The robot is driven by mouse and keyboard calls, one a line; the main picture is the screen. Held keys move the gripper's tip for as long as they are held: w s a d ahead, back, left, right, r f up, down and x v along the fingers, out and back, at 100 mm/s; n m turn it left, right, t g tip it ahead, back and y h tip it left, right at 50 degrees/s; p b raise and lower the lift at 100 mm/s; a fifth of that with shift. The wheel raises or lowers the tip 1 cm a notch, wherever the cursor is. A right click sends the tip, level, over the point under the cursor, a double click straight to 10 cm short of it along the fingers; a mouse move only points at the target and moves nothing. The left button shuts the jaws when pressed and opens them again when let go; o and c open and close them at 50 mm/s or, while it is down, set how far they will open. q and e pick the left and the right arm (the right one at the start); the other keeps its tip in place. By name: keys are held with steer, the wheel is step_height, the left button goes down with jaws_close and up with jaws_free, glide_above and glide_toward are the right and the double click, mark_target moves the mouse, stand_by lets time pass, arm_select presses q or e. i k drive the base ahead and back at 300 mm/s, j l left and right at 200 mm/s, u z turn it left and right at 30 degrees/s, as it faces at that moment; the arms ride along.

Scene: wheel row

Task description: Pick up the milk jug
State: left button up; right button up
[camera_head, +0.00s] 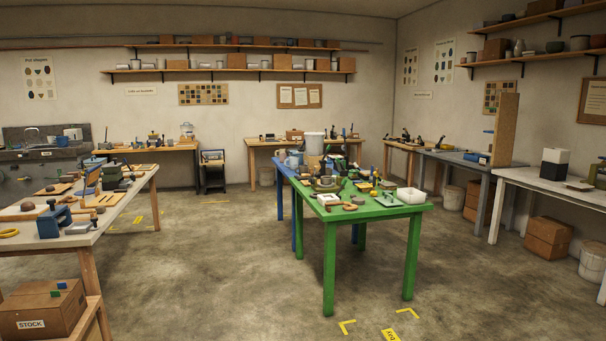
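I cannot make out a milk jug for certain at this distance. A green table (375,213) stands in the middle of the room with many small items crowded on it. A blue table (284,170) adjoins it behind. A large pale cylindrical container (314,143) stands at the back of this pair, and a small light-blue vessel (293,160) is to its left. A white tub (411,195) sits at the green table's right end. Neither of my grippers shows in the view.
A workbench with tools (120,200) stands at the left, with a stock box (42,308) below its front. A pale table (555,183) stands at the right, with cardboard boxes (547,238) beneath. Open concrete floor (230,270) lies in front and between the tables.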

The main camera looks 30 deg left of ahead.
mark_target(303, 169)
steer(key=i+j+u, duration=0.75)
steer(key=i+u, duration=0.35)
steer(key=i, duration=0.2)
steer(key=i+u, duration=0.25)
steer(key=i, duration=2.6)
steer(key=i+j+z, duration=0.1)
steer(key=i, duration=0.6)
steer(key=i+j+z, duration=0.1)
steer(key=i, duration=0.65)
steer(key=i+j+z, duration=0.15)
steer(key=i+z, duration=0.25)
steer(key=i+j+z, duration=0.25)
steer(key=i+z, duration=0.15)
steer(key=i+j+z, duration=0.65)
steer(key=j+z, duration=0.15)
steer(key=i+j+z, duration=0.2)
steer(key=j+z, duration=0.2)
steer(key=j, duration=0.2)
